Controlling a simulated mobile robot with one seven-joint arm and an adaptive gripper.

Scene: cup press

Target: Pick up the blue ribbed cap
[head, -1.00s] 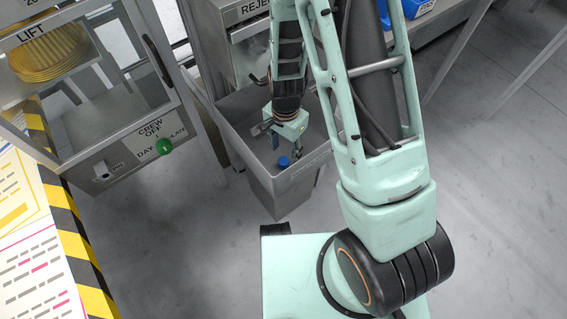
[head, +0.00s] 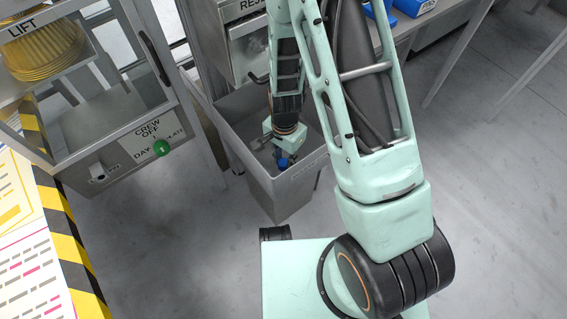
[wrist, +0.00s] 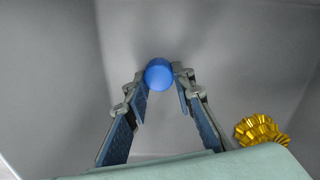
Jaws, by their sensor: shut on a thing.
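The blue cap (wrist: 158,75) is a small round blue thing between my fingertips in the wrist view. Its ribs cannot be made out. In the head view the blue cap (head: 282,162) shows just below my gripper (head: 284,157), inside the grey bin. In the wrist view my gripper (wrist: 160,78) has both fingertips against the sides of the cap, shut on it. I cannot tell whether the cap touches the bin's floor.
The grey bin (head: 287,192) has tall walls around my gripper. A gold ribbed thing (wrist: 261,130) lies in it at the lower right of the wrist view. A cabinet (head: 135,140) with a green button stands to the left. A bench stands behind.

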